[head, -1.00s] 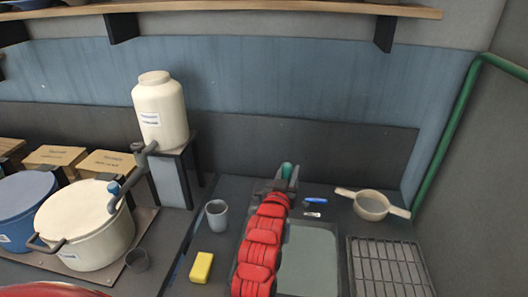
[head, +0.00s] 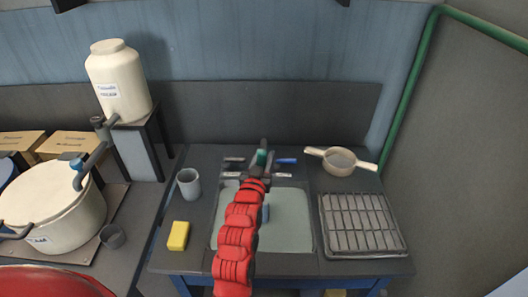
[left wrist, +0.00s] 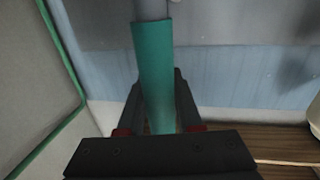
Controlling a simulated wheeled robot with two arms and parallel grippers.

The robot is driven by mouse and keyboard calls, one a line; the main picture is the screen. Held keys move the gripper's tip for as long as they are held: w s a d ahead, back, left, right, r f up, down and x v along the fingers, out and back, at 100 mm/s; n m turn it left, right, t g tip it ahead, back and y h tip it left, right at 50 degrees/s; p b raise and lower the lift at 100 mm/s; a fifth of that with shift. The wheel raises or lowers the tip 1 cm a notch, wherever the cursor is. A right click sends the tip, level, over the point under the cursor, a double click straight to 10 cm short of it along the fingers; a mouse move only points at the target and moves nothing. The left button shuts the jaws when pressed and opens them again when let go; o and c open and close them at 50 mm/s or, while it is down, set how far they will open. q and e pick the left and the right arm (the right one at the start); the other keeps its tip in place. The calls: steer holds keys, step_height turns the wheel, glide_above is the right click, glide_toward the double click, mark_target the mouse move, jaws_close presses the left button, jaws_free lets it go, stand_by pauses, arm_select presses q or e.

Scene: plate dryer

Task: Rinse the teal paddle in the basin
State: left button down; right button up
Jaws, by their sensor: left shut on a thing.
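The teal paddle shows as a teal handle (head: 262,158) in the head view, at the back edge of the basin (head: 290,222). My left gripper (head: 260,170) is shut on this handle. In the left wrist view the teal handle (left wrist: 155,75) lies between the dark fingers, with a grey shaft running on past its top end. The basin holds a flat grey-green surface. My red left arm crosses over the basin and hides part of it. A small bluish piece shows beside the arm in the basin; I cannot tell whether it is the paddle. My right gripper is not in view.
A grey cup (head: 189,184) and a yellow sponge (head: 178,236) stand left of the basin. A wire rack (head: 362,225) is to the right, with a two-handled strainer (head: 340,161) behind it. Small tools, one blue-handled (head: 287,161), lie behind the basin.

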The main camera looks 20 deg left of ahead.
arm_select(q)
step_height(320, 180, down, 8)
steer(key=b, duration=0.5)
steer(key=shift+f, duration=0.2)
steer(key=shift+w, duration=0.1)
